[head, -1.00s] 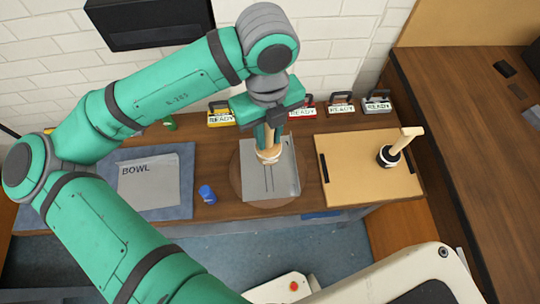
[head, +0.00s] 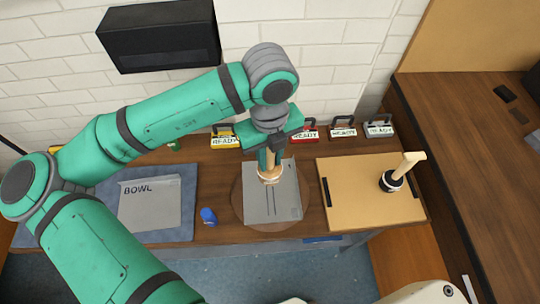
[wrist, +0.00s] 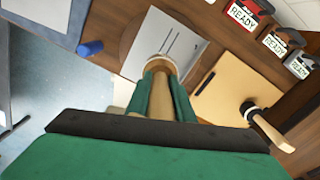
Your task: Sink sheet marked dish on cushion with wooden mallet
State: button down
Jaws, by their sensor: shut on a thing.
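My gripper (head: 268,160) is shut on a wooden mallet (head: 268,175), head down, over a grey sheet on the round brown cushion (head: 237,204). The mallet also shows in the wrist view (wrist: 160,66), between the green fingers. The grey sheet (head: 286,205) has two dark parallel lines; I read no word on it. Whether the mallet touches the sheet I cannot tell. Another grey sheet (head: 150,208), marked BOWL, lies on a blue-grey mat (head: 186,180) at the left. A second mallet-like tool (head: 393,181) with a black-banded head rests on the tan board at the right.
The tan board (head: 360,205) has dark side strips. Several READY-labelled holders, such as a red one (head: 305,133), line the back below the brick wall. A black box (head: 160,35) hangs on the wall.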

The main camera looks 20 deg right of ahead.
jog(key=shift+f, duration=0.1)
notch_tip(320, 180, down, 9)
jog(key=shift+r, duration=0.1)
notch_tip(320, 180, up, 8)
jog(key=shift+r, duration=0.25)
dwell(0.4)
jog(key=s+a+r, duration=0.2)
jog(key=s, duration=0.6)
jog(key=shift+s+a, duration=0.2)
jog(key=shift+s, duration=0.1)
